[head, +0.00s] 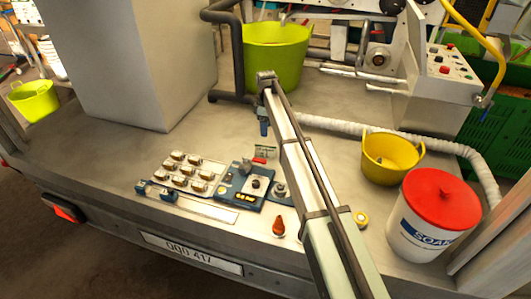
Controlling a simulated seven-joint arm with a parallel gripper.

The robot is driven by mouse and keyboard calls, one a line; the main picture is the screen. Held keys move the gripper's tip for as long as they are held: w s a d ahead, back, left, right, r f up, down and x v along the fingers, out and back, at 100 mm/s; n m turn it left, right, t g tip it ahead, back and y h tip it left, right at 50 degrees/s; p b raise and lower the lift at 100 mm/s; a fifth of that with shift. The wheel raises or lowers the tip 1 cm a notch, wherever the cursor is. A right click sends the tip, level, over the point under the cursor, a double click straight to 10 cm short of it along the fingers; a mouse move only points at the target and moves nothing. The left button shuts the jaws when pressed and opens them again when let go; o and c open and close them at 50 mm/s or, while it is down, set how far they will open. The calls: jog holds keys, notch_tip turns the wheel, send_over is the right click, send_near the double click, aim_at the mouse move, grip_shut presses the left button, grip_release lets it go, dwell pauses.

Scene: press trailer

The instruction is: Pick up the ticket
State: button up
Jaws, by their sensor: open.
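I cannot tell for sure which thing is the ticket. A pale flat strip (208,209) lies along the front edge of the trailer deck, below a tray of jars. A small green piece (265,149) with a red part (259,160) under it sits on the deck behind a blue device (243,188); it is too small to make out. My gripper (264,132) points down in the head view, above and behind the small green piece and apart from it. My gripper is open, with nothing visible in it. My arm hides part of the deck to the right.
Several jars sit in a pale tray (170,185). An orange-red cone-shaped item (279,226) stands near the front edge. A yellow bucket (390,160), a white tub with a red lid (432,218) and a ribbed hose (345,127) are right. A grey block (140,70) stands left.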

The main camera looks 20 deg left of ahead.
aim_at(265, 150)
notch_tip(265, 150, down, 8)
jog(key=shift+r, duration=0.25)
jog(key=shift+s+f, duration=0.15)
jog(key=shift+f, duration=1.2)
jog(key=shift+s+f, duration=0.15)
jog(key=shift+f, duration=1.15)
jog(key=c, duration=1.1)
